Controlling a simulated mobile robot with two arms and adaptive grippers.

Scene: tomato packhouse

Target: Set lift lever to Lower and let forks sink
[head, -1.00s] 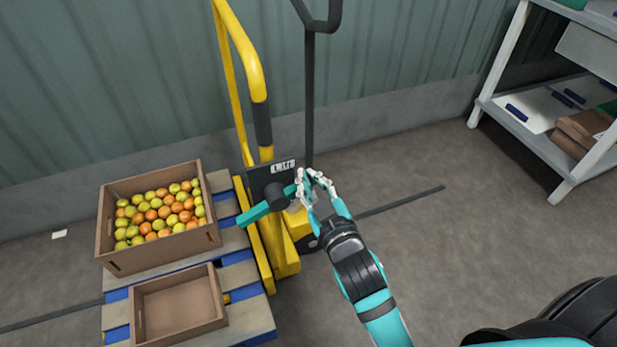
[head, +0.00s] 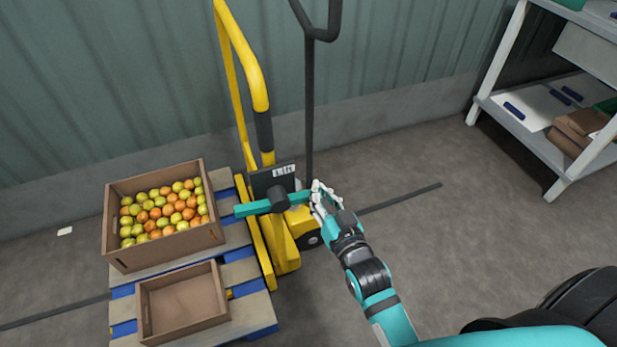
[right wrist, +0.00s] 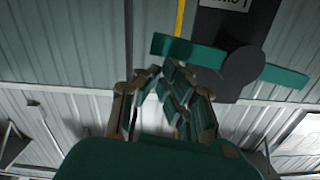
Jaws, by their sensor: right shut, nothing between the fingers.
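The lift lever (head: 250,209) is a teal bar through a black hub on a dark plate (head: 264,181) on the yellow pallet truck (head: 286,257). It lies nearly level, its right end slightly higher. The plate carries a white label (head: 284,170) that seems to read "Lift". My right gripper (head: 318,190) is shut and empty at the lever's right end; I cannot tell whether it touches. In the right wrist view, the gripper (right wrist: 164,72) is close by one end of the lever (right wrist: 190,50). The forks are hidden under the pallet (head: 247,272). My left gripper is out of view.
On the pallet stand a crate of tomatoes (head: 165,248) and an empty crate (head: 183,325). A dark handle (head: 309,100) rises behind the lever. A shelf (head: 520,125) stands at the right. The floor between shelf and truck is clear.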

